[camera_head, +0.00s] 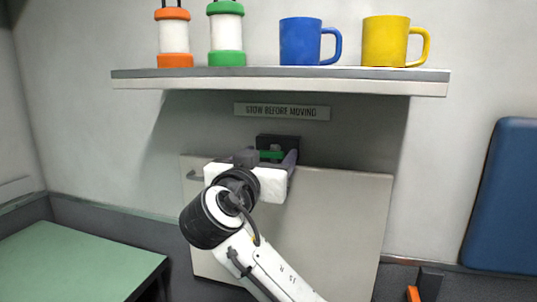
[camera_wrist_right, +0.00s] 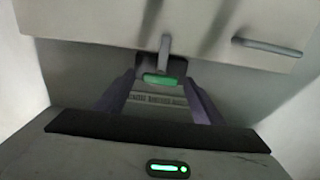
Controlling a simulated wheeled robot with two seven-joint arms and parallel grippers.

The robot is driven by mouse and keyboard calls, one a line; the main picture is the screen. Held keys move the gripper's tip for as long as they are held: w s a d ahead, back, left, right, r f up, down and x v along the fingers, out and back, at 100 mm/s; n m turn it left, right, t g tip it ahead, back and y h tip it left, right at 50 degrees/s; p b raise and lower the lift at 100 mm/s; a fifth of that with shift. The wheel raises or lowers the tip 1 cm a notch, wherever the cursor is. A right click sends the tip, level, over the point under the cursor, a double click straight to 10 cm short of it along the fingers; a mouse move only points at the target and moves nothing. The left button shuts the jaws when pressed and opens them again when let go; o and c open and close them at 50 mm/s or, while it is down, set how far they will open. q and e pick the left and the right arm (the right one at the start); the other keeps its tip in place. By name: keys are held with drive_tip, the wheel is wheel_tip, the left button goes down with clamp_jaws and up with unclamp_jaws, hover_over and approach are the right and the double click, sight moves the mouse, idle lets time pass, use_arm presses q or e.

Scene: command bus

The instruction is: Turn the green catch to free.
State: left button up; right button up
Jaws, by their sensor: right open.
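The green catch (camera_head: 271,155) is a small bar lying roughly level on a dark plate (camera_head: 290,140) at the top edge of a pale panel (camera_head: 340,215). In the right wrist view the green catch (camera_wrist_right: 160,79) shows between my two fingers, with a grey peg (camera_wrist_right: 165,50) beside it. My right gripper (camera_head: 268,160) is in front of the catch; it also shows in the wrist view (camera_wrist_right: 159,84). Its fingers are apart, one on each side of the catch, with gaps visible. Whether the fingertips reach past the catch is unclear. My left gripper is out of view.
A shelf (camera_head: 280,86) above holds two lanterns and blue and yellow mugs. A sign (camera_head: 282,111) hangs below it. A bar handle (camera_wrist_right: 268,48) is on the panel. A green-topped table (camera_head: 70,260) stands left, a blue pad (camera_head: 505,195) right.

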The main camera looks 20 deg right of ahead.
drive_tip(key=shift+w, duration=0.1)
drive_tip(key=c, duration=1)
drive_tip(key=shift+c, duration=0.2)
